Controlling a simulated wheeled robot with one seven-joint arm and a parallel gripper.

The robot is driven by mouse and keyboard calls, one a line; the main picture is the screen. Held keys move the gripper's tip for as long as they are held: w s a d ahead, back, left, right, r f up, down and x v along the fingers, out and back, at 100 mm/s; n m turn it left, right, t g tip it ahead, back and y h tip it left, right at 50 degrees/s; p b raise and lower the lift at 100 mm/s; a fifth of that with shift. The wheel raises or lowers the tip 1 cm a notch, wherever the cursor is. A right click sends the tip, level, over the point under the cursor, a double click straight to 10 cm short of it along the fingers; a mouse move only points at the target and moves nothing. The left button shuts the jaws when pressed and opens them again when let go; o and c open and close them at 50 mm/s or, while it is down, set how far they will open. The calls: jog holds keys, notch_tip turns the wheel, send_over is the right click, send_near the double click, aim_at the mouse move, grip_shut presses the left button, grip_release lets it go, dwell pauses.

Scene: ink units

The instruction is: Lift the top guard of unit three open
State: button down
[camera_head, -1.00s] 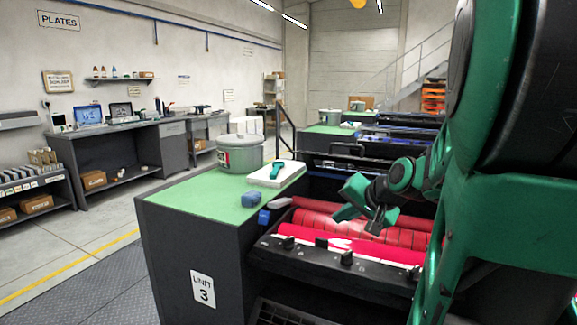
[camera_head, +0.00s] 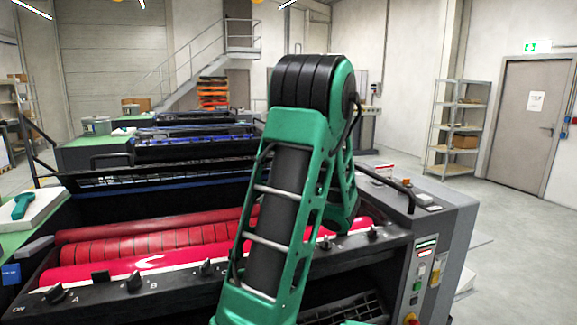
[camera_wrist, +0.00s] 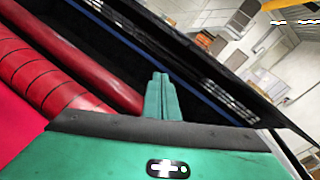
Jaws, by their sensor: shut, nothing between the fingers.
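Unit three is the near machine with exposed red rollers (camera_head: 150,243), which also show at the left of the wrist view (camera_wrist: 45,75). A dark barred guard (camera_head: 150,177) lies behind the rollers in the head view; how far it is raised I cannot tell. In the wrist view a long dark panel with slotted openings (camera_wrist: 185,52), apparently this guard, runs diagonally beyond the fingers. My gripper (camera_wrist: 162,80) is shut and empty, its fingertips near the rear red roller and short of the panel. In the head view my green arm hides the gripper.
A front bar with black knobs (camera_head: 133,282) edges the rollers. A control panel (camera_head: 425,270) stands at the right end. A white tray with a green tool (camera_head: 22,205) is at the left. More units (camera_head: 190,120) stand behind. Open floor (camera_head: 510,215) lies to the right.

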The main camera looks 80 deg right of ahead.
jog(key=s+d+m+g+h, duration=0.1)
jog(key=s+d+m+h, duration=0.1)
jog(key=s+d+m, duration=0.3)
jog(key=s+d+m+g+h, duration=0.1)
jog(key=s+m+h, duration=0.15)
jog(key=s, duration=0.45)
jog(key=w+d+r, duration=0.4)
jog(key=w+d, duration=0.2)
jog(key=d, duration=0.2)
jog(key=shift+r, duration=0.3)
jog(key=shift+w+d+y, duration=0.1)
jog(key=shift+y, duration=0.15)
